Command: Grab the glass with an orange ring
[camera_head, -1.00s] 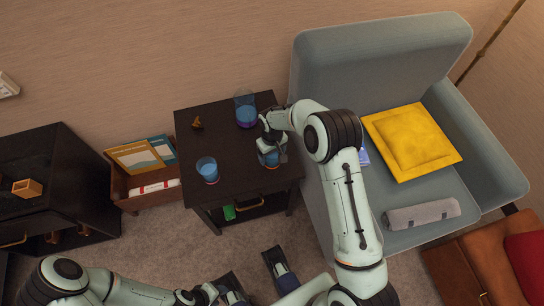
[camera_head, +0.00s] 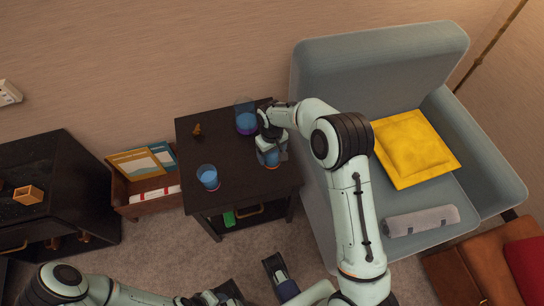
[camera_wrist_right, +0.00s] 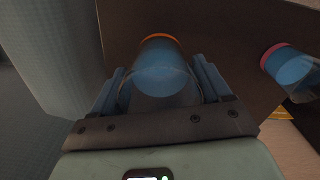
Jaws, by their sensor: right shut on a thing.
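The glass with an orange ring (camera_head: 271,159) holds blue liquid and is at the right side of the dark table, partly hidden by my right gripper (camera_head: 270,150). In the right wrist view the glass (camera_wrist_right: 163,75) sits between the two fingers, with its orange ring at the far end. My right gripper (camera_wrist_right: 160,92) is shut on it. I cannot tell whether the glass touches the table. My left arm is at the bottom left of the head view; its gripper (camera_head: 224,294) is cut off and its jaw state is unclear.
On the dark table (camera_head: 232,160) stand a glass with a pinkish ring (camera_head: 208,177) at the front left, a glass with a purple base (camera_head: 246,117) at the back, and a small brown figure (camera_head: 197,130). A grey-blue armchair (camera_head: 375,65) is close on the right.

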